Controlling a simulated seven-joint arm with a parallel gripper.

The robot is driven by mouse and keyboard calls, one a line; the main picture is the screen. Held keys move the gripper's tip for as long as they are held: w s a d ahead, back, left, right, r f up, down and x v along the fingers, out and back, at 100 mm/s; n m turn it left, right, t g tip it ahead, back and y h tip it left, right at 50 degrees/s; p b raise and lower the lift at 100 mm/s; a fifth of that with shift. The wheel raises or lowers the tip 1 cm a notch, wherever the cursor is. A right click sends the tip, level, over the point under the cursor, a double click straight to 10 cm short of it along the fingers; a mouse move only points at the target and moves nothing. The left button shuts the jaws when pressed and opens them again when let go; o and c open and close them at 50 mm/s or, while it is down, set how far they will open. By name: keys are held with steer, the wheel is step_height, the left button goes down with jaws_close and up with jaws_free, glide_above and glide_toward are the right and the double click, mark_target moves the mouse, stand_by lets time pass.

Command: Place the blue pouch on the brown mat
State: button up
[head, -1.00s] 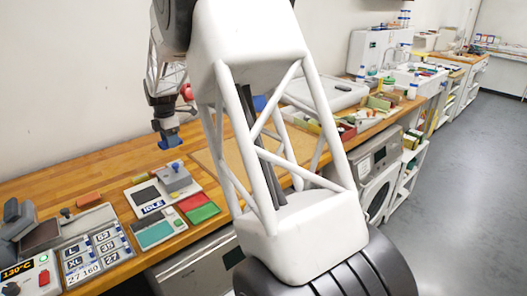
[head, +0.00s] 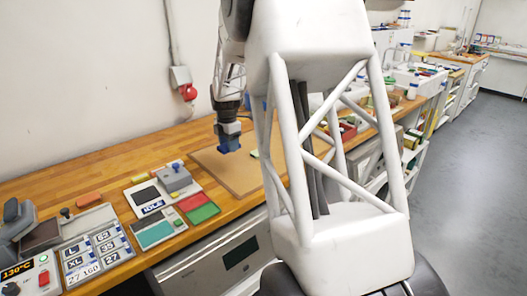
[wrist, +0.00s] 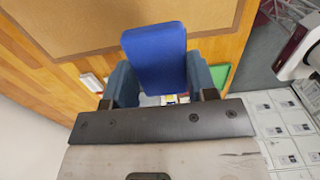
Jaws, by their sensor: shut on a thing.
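My gripper (head: 228,140) is shut on the blue pouch (wrist: 155,57) and holds it up above the bench. In the wrist view the pouch stands between the two blue-grey fingers and sticks out beyond them. In the head view the pouch (head: 229,146) is small and partly merges with the fingers. The brown mat (head: 238,178) lies flat on the wooden bench, below the gripper; my arm hides its right part. In the wrist view the mat (wrist: 130,18) fills the top, beyond the pouch. The pouch appears apart from the mat.
Left of the mat stand a scale-like device with an IDLE label (head: 152,206), green and red pads (head: 200,212), a size-label board (head: 93,245) and a heated unit reading 130 °C (head: 18,270). An orange block (head: 88,171) lies behind. A red wall fitting (head: 187,92) hangs at the back.

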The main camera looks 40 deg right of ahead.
glide_above(231, 175)
steer(key=f, duration=0.6)
steer(key=shift+s+a+f, duration=0.1)
steer(key=shift+s+f, duration=0.1)
steer(key=shift+f, duration=0.2)
steer(key=shift+w, duration=0.15)
steer(key=w+d, duration=0.2)
steer(key=w, duration=0.2)
steer(key=w+d+f, duration=0.1)
steer(key=w+d, duration=0.1)
steer(key=w, duration=0.3)
steer(key=w+d, duration=0.2)
steer(key=w, duration=0.3)
steer(key=shift+w+d+f, duration=0.15)
steer(key=shift+d+f, duration=0.05)
steer(key=shift+d, duration=0.15)
steer(key=shift+f, duration=0.1)
steer(key=shift+f, duration=1.7)
steer(key=shift+f, duration=0.1)
steer(key=o, duration=0.9)
